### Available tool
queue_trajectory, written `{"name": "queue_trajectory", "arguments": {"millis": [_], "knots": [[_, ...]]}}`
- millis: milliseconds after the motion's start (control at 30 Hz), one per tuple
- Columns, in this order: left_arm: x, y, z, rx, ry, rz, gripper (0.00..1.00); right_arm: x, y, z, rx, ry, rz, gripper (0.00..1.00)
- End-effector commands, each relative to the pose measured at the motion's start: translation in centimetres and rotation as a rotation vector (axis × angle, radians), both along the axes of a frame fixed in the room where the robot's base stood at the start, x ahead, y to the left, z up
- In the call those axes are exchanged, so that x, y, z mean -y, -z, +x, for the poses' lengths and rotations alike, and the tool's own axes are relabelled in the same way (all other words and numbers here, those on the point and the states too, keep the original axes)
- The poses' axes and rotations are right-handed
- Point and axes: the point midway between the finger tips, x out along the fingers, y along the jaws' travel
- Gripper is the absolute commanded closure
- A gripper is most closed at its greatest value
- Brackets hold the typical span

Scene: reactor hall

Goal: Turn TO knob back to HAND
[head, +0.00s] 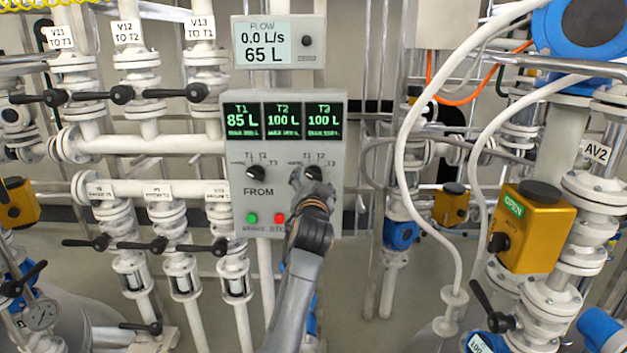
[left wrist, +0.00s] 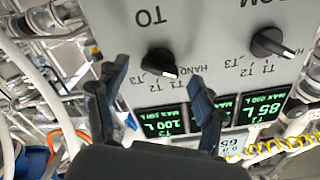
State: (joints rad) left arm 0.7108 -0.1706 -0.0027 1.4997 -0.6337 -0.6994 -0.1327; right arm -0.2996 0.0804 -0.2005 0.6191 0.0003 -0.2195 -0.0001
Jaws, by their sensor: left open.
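The TO knob (left wrist: 160,62) is black with a white mark at its tip, on the grey control panel (head: 236,140). In the left wrist view, which shows the panel roughly upside down, its tip points toward the printed labels; I cannot tell exactly which one. In the head view, the knob (head: 313,172) is partly hidden by my left gripper (head: 312,184). That gripper is open, with its fingers in front of the panel on either side of the knob. In the left wrist view, the open gripper (left wrist: 158,88) is empty, and I see no clear contact.
The FROM knob (head: 256,172) sits left of the TO knob. Green (head: 252,218) and red (head: 279,218) buttons are below. The tank display (head: 283,120) and flow meter (head: 278,42) are above. Valves and pipes flank the panel; a white hose (head: 408,150) hangs to the right.

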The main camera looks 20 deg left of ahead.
Motion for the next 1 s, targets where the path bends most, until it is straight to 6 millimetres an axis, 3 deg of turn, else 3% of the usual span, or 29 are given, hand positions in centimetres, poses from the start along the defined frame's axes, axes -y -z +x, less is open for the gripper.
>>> {"name": "queue_trajectory", "arguments": {"millis": [333,767,867,967,1000], "knots": [[1.3,0.1,-4.4,0.000,0.001,-0.002,0.30,0.0,0.0,0.0,0.000,0.001,0.000,0.66],[1.5,0.2,-5.0,-0.003,0.002,0.000,0.30,0.0,0.0,0.0,0.000,0.001,0.000,0.66],[1.8,1.9,-4.7,-0.029,0.013,0.000,0.30,0.0,0.0,0.0,0.000,0.001,0.000,0.66],[2.5,6.4,-4.1,-0.095,0.043,-0.003,0.30,0.0,-0.1,0.0,0.000,0.001,0.000,0.66],[2.9,9.0,-4.0,-0.133,0.059,-0.005,0.30,0.0,-0.1,0.0,0.000,0.001,0.000,0.66]]}}
